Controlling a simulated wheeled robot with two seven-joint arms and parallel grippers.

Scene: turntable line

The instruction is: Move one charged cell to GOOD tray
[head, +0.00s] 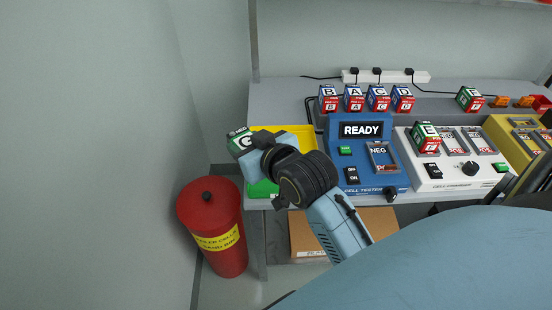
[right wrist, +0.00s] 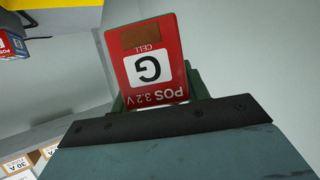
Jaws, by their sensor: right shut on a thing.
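My right gripper (head: 245,141) is shut on cell G, a block (head: 237,137) with a green-and-white lettered face, held at the left end of the bench. In the right wrist view, cell G (right wrist: 150,68) shows a red face with an upside-down G and "POS 3.2 V". A yellow tray (head: 308,134) and a green tray part (head: 262,189) lie behind and below the gripper, mostly hidden by my arm; no GOOD label is readable. The blue cell tester (head: 340,126) shows READY, and its slot looks empty. My left gripper is not in view.
Cells B (head: 328,98), A (head: 353,97), C (head: 377,97) and D (head: 402,98) stand behind the tester. Cell E (head: 425,137) sits in the white charger (head: 450,180); cell F (head: 469,98) stands behind. A red sand bin (head: 212,225) stands on the floor at left.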

